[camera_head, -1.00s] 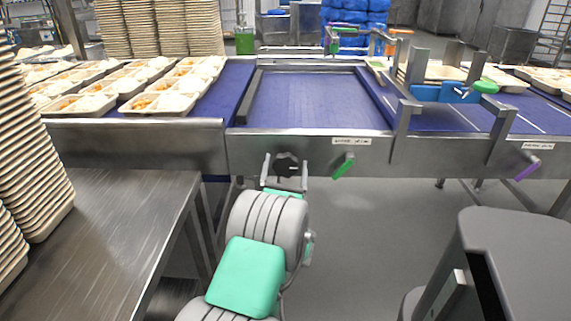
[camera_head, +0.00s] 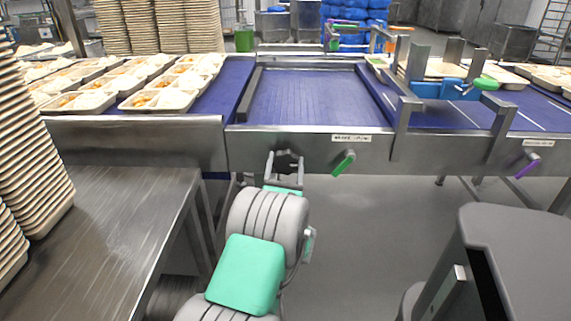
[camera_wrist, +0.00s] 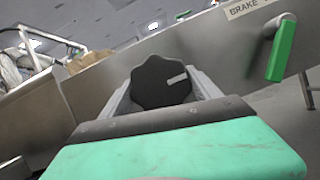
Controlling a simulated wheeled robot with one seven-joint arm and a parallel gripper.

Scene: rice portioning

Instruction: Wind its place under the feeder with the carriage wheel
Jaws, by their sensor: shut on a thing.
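The carriage wheel (camera_wrist: 160,82) is a dark, lobed hand wheel with a pale mark on its face. It sits on the conveyor's front steel panel. My gripper (camera_head: 285,165) is shut on it, one finger on each side. In the wrist view my gripper (camera_wrist: 160,95) also shows around the wheel, whose pale mark points to the right. In the head view the wheel (camera_head: 287,163) is small and partly hidden by the fingers. The feeder cannot be told with certainty. A blue belt section with a metal frame (camera_head: 310,95) lies above the wheel and carries no tray.
A green brake lever (camera_head: 343,162) is right of the wheel, a purple lever (camera_head: 527,165) farther right. Filled trays (camera_head: 160,100) stand on the left belt. A steel table (camera_head: 120,215) with stacked trays (camera_head: 30,160) is at left.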

